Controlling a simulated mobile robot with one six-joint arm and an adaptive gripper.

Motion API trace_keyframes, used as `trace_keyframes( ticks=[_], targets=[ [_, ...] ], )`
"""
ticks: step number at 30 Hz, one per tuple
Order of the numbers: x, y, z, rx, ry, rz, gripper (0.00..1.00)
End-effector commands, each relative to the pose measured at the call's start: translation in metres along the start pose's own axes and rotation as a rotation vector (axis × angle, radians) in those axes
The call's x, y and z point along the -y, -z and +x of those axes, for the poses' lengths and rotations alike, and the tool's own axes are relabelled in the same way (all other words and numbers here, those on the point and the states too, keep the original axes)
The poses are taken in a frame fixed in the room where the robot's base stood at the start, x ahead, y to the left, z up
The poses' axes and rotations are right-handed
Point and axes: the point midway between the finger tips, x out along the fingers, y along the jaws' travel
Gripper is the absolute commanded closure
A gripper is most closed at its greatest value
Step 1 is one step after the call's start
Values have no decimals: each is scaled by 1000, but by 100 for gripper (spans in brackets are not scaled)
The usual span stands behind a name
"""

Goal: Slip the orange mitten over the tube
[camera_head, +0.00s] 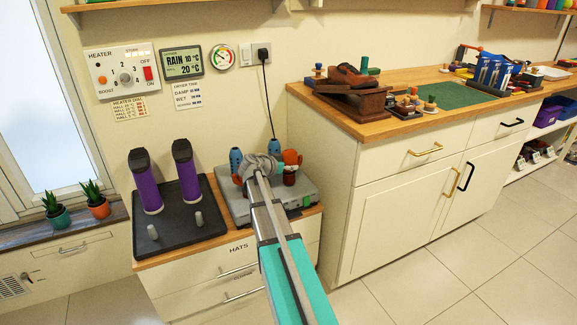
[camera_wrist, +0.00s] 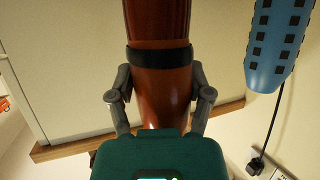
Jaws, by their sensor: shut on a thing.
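The orange mitten (camera_head: 291,158) shows just right of my gripper (camera_head: 262,166) in the head view, above the grey dryer box (camera_head: 236,207). In the wrist view, my fingers (camera_wrist: 164,92) are shut on its smooth orange-brown body (camera_wrist: 160,58), which has a dark band around it. A blue tube (camera_head: 236,161) stands left of my gripper, and another blue tube (camera_head: 273,148) shows behind it. A blue tube with dark holes (camera_wrist: 279,40) is at upper right in the wrist view, apart from the mitten. The mitten's opening is hidden, and I cannot tell whether any tube is inside it.
Purple boots (camera_head: 188,172) stand on a black tray (camera_head: 170,236) with short pegs at left. A wooden counter (camera_head: 372,128) with a brown shoe (camera_head: 357,76) rises at right. A black cord (camera_head: 266,88) hangs behind. The tiled floor in front is clear.

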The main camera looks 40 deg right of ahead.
Motion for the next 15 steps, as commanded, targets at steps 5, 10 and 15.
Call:
trace_keyframes(
  ticks=[5,10,15],
  targets=[
    [0,-4,2,0,0,0,78],
    [0,-7,3,0,0,0,78],
    [0,-7,3,0,0,0,21]
  ],
)
